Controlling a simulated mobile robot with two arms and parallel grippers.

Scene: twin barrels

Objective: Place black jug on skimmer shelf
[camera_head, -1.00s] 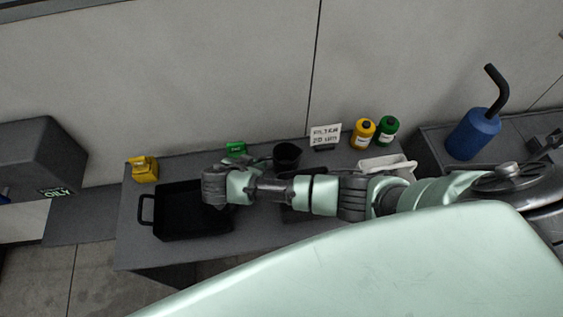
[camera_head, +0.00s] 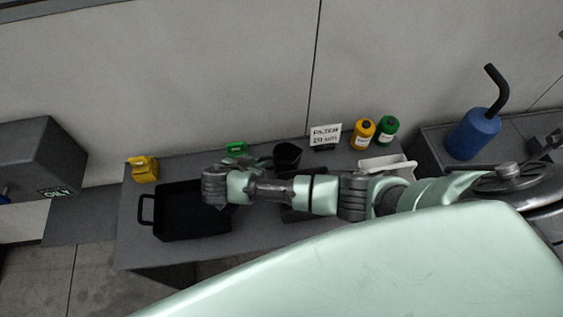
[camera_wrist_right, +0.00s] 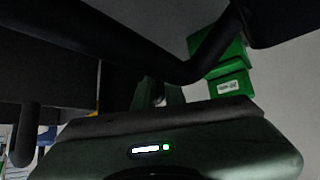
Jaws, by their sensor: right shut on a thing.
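The black jug (camera_head: 287,155) shows in the head view above the grey bench, behind my right arm, with its open mouth up and a little tilted. My right gripper (camera_wrist_right: 160,92) is shut on the jug's handle; in the wrist view a dark curved bar (camera_wrist_right: 190,70) crosses at its fingers. In the head view my right arm hides the fingers and the jug's lower part. At the far left stands a grey unit (camera_head: 40,150) with a label reading "ONLY" and a flat grey surface (camera_head: 80,222) beside it; I cannot tell whether either is the skimmer shelf. My left gripper is not in view.
A black tray (camera_head: 168,225) sits on the grey bench (camera_head: 135,245). A yellow container (camera_head: 143,169), a green box (camera_head: 236,148), a sign (camera_head: 325,134), yellow (camera_head: 363,134) and green (camera_head: 388,130) bottles and a white tray (camera_head: 402,162) surround it. A blue canister (camera_head: 472,135) stands right.

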